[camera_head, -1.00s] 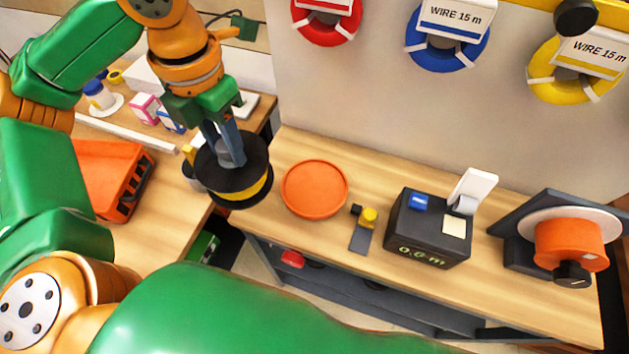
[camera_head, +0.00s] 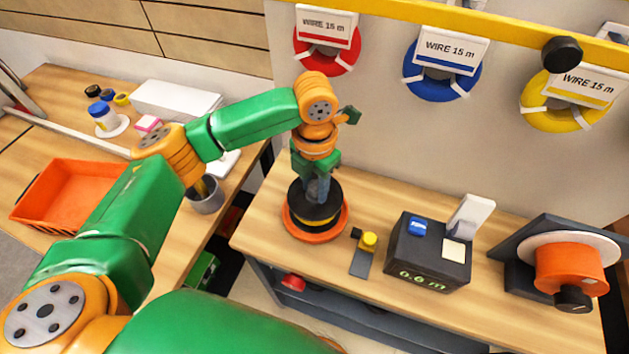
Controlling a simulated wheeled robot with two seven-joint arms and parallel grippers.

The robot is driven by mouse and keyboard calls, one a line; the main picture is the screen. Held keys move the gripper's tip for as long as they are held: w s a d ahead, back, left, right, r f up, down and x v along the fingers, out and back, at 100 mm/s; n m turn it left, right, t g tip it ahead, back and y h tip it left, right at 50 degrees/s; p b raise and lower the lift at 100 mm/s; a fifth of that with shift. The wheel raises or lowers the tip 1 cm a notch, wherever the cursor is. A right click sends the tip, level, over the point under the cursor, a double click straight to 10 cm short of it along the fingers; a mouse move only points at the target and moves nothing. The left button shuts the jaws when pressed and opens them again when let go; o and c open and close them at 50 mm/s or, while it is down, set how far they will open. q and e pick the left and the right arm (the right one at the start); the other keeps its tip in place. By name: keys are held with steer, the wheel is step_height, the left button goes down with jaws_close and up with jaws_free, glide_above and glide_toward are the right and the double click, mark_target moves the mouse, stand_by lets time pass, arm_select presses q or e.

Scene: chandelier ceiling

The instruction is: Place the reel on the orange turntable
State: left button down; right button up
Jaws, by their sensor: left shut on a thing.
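The reel (camera_head: 312,213) is black with a yellow band and sits over the orange turntable (camera_head: 318,237) on the wooden bench. The turntable's orange rim shows around the reel's lower edge. The reel looks level and roughly centred; I cannot tell whether it touches the turntable. My left gripper (camera_head: 318,190) points down and is shut on the reel's middle. The reel hides most of the turntable's top. My right gripper is not in view.
A small yellow-knobbed device (camera_head: 367,243) stands just right of the turntable. A black box reading 0.6 m (camera_head: 428,255) and an orange drum (camera_head: 570,268) are further right. An orange crate (camera_head: 70,195) and a grey cup (camera_head: 205,195) are on the left table.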

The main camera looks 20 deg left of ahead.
arm_select(q)
steer(key=shift+f, duration=0.15)
steer(key=shift+f, duration=0.1)
steer(key=c, duration=0.5)
jaws_free()
steer(key=shift+c, duration=0.2)
step_height(320, 180, up, 6)
steer(key=shift+b, duration=0.75)
step_height(320, 180, up, 6)
steer(key=shift+r+p, duration=0.2)
steer(key=shift+p, duration=0.25)
